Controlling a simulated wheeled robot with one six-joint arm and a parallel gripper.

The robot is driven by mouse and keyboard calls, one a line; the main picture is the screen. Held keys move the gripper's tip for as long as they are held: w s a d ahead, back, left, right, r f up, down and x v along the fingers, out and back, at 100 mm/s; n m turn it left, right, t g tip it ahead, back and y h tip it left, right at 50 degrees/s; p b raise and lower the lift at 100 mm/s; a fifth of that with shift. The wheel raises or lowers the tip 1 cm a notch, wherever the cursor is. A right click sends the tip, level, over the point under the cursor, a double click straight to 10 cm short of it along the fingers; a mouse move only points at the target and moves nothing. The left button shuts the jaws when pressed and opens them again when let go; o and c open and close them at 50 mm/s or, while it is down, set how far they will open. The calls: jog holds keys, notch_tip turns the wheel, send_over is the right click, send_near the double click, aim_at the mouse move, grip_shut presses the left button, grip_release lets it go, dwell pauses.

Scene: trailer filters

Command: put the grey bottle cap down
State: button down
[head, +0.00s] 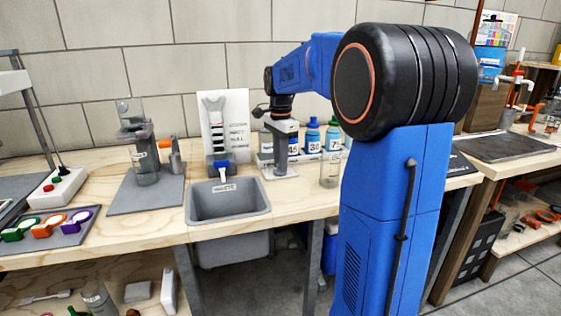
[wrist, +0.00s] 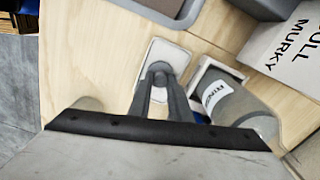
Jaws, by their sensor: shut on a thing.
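My gripper (head: 279,164) is low over the bench, pointing down at a small pale pad (head: 272,174) to the right of the sink. In the wrist view my gripper (wrist: 158,76) has its dark fingers close together over the same white pad (wrist: 157,106). It is shut on the grey bottle cap (wrist: 158,68), a small grey piece at the fingertips, mostly hidden by them. I cannot tell whether the cap touches the pad. A grey bottle labelled RINSE (wrist: 232,104) stands beside the pad in a pale holder (wrist: 208,74).
The grey waste sink (head: 228,205) is left of my gripper. Blue numbered bottles (head: 312,140) stand behind and to the right, with a clear bottle (head: 330,172) nearer. A white card with writing (head: 237,120) stands at the wall.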

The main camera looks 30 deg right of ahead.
jog(key=shift+f, duration=0.1)
jog(key=c, duration=1.6)
grip_release()
jog(key=shift+c, duration=0.2)
notch_tip(320, 180, up, 12)
jog(key=s+a+f+n, duration=0.2)
jog(key=s+a+n, duration=0.1)
jog(key=s, duration=0.2)
jog(key=s+a+f+n+t, duration=0.1)
jog(key=s+a+f+n, duration=0.1)
jog(key=s, duration=0.4)
jog(key=s+a+f+n+t, duration=0.1)
jog(key=s+a+f+n, duration=0.2)
jog(key=s+a+n, duration=0.1)
jog(key=shift+s+a+n, duration=0.3)
jog(key=shift+s+a, duration=0.4)
jog(key=shift+a, duration=0.3)
jog(key=s+a+f+n+t, duration=0.1)
jog(key=s+a+f+n, duration=0.1)
jog(key=s+f+n, duration=0.2)
jog(key=s+a+f+n+t, duration=0.1)
jog(key=s+a+f+n, duration=0.2)
jog(key=s+f, duration=0.6)
jog(key=shift+s+f+n+t, duration=0.35)
jog(key=shift+s+n+t, duration=0.05)
jog(key=shift+n, duration=0.4)
